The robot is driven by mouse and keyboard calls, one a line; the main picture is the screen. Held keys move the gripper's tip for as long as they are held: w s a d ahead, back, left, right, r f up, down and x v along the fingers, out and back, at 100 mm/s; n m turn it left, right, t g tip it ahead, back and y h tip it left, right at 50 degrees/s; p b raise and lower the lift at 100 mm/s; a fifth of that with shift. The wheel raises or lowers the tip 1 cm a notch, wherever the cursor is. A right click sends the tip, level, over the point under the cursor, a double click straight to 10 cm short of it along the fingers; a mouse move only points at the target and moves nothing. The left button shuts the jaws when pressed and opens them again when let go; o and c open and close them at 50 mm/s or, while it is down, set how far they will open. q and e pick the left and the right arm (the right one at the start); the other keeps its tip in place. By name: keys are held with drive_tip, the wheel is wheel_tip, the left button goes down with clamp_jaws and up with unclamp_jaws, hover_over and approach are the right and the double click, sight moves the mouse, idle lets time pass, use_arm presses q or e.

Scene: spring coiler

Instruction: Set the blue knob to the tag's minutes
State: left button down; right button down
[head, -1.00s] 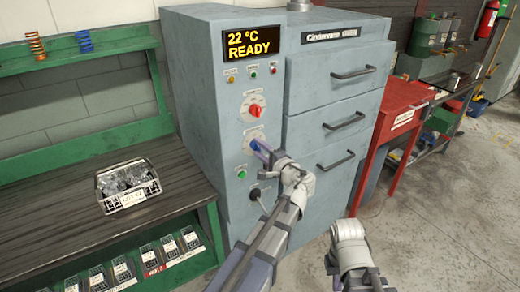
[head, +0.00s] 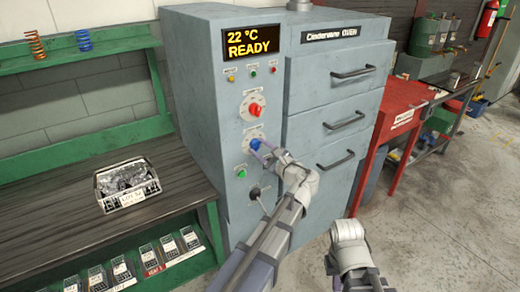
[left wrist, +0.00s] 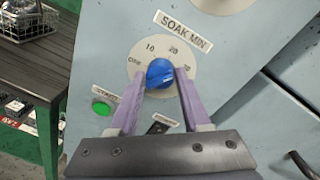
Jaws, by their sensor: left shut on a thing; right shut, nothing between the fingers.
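The blue knob (head: 255,144) is on the oven's front panel, below a red knob. In the left wrist view the blue knob (left wrist: 160,74) sits on a round dial labelled SOAK MIN, marked OFF, 10, 20 and 30. My left gripper (head: 262,149) is shut on it, with one purple finger on each side in the left wrist view (left wrist: 160,82). I cannot tell exactly where its pointer stands. A wire basket (head: 128,185) of metal parts bears a white tag (head: 133,196), too small to read surely. My right gripper (head: 335,264) is shut and empty, low at the front; its fingers are hardly visible.
The grey oven (head: 210,110) shows 22 °C READY. The red knob (head: 254,109) is just above, a green button (head: 241,173) and a black lever (head: 255,193) below.

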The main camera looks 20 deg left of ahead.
use_arm(q)
drive_tip(key=shift+w+m, duration=0.1)
drive_tip(key=shift+m, duration=1.4)
drive_tip(key=shift+d, duration=0.1)
drive_tip(key=shift+c, duration=2)
unclamp_jaws()
drive_tip(key=v, duration=0.7)
drive_tip(key=shift+s+d, duration=0.25)
drive_tip(key=shift+d, duration=0.1)
